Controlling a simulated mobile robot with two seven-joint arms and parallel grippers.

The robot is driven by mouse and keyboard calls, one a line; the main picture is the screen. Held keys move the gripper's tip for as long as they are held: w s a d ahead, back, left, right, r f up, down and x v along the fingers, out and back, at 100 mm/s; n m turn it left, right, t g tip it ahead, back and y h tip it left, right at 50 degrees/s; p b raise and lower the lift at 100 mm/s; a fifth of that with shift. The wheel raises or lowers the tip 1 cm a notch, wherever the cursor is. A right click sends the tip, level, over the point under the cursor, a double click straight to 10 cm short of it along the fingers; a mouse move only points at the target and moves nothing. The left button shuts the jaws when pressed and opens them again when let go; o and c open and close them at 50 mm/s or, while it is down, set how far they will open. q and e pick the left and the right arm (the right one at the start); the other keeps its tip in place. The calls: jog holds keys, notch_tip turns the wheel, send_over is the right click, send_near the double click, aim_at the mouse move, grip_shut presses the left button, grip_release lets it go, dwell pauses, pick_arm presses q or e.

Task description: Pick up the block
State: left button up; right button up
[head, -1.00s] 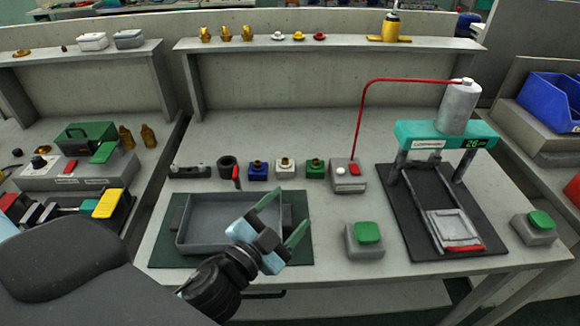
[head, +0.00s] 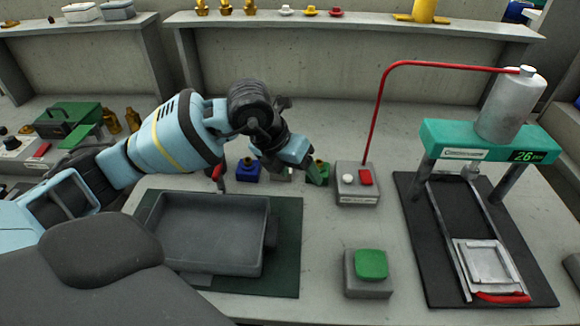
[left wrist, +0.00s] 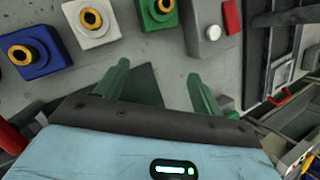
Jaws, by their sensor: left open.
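Three small blocks with ringed round tops stand in a row. The blue block (head: 248,170) shows in the head view and in the left wrist view (left wrist: 35,50). The white block (left wrist: 92,22) is mostly hidden behind my gripper in the head view. The green block (head: 319,173) is partly covered there and shows at the top of the left wrist view (left wrist: 158,12). My left gripper (left wrist: 158,72) is open, with its green fingers apart and nothing between them. In the head view it hangs over the white and green end of the row. My right gripper is not seen.
A grey tray (head: 211,199) lies on a green mat in front of the row. A switch box (head: 357,186) with a red pipe stands right of the green block. A green-button box (head: 368,286) and a teal press frame (head: 488,141) stand further right.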

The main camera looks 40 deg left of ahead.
aim_at(278, 178)
pick_arm(q)
jog(key=a+y, duration=0.1)
jog(key=a, duration=0.1)
jog(key=w+a+r+n+y, duration=0.1)
jog(key=a, duration=0.2)
jog(key=w+a+r+y, duration=0.1)
jog(key=a, duration=0.2)
jog(key=shift+r+n+y, duration=0.2)
jog(key=shift+n+y, duration=0.1)
jog(key=shift+y, duration=0.1)
jog(key=shift+d+x, duration=0.15)
jog(key=shift+x, duration=1.8)
jog(key=shift+d+x, duration=0.2)
jog(key=shift+x, duration=1.75)
jog(key=shift+w, duration=0.1)
jog(key=c, duration=1)
